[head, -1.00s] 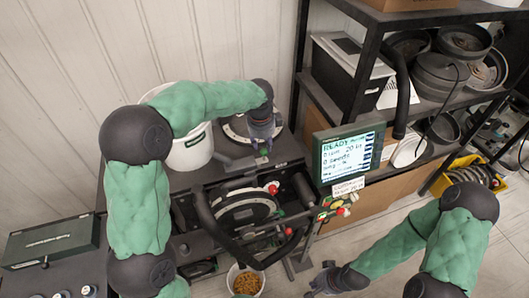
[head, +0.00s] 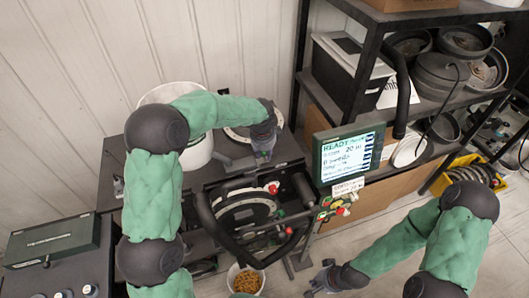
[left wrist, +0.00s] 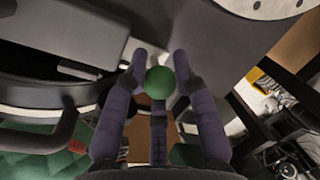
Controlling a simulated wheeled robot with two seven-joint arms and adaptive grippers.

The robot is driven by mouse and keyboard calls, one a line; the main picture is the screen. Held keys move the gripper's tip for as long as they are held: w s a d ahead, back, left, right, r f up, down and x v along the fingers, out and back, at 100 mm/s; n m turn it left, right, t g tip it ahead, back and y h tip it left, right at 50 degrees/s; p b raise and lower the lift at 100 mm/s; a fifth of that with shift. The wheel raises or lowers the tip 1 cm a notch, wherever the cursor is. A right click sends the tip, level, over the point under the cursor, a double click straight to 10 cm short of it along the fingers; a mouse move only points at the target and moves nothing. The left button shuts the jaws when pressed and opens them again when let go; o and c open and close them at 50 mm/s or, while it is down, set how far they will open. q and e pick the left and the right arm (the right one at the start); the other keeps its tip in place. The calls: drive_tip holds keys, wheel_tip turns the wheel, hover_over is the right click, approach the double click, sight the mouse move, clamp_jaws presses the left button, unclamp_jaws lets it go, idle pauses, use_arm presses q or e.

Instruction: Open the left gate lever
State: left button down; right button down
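The left gate lever's green ball knob (left wrist: 159,82) shows in the left wrist view, between the fingers of my left gripper (left wrist: 160,60). The fingers stand apart on either side of the knob; I cannot tell whether they touch it. In the head view my left gripper (head: 264,152) points down over the machine's dark top, behind the round seed disc housing (head: 243,210), and largely hides the knob. My right gripper (head: 318,284) is low in the picture, over the floor, empty with its fingers apart.
A display (head: 347,155) reading READY stands right of the machine, with several red and green knobs (head: 335,207) below it. A white bucket (head: 197,150) stands behind my left arm. A cup of seed (head: 246,280) is in front. A shelf (head: 450,100) holds dark bowls.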

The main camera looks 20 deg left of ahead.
use_arm(q)
drive_tip(key=shift+w+d, duration=0.55)
drive_tip(key=shift+d, duration=0.3)
drive_tip(key=shift+w+d, duration=0.55)
drive_tip(key=shift+d, duration=0.25)
drive_tip(key=shift+w+d+f, duration=0.1)
drive_tip(key=shift+w+d, duration=0.05)
drive_tip(key=shift+d, duration=0.05)
drive_tip(key=shift+a, duration=0.15)
drive_tip(key=c, duration=1.3)
unclamp_jaws()
drive_tip(key=shift+s+a, duration=0.1)
drive_tip(key=shift+s, duration=0.1)
drive_tip(key=shift+o, duration=0.2)
drive_tip(key=shift+w, duration=0.1)
wheel_tip(320, 180, up, 12)
drive_tip(key=s, duration=0.2)
drive_tip(key=shift+s, duration=0.15)
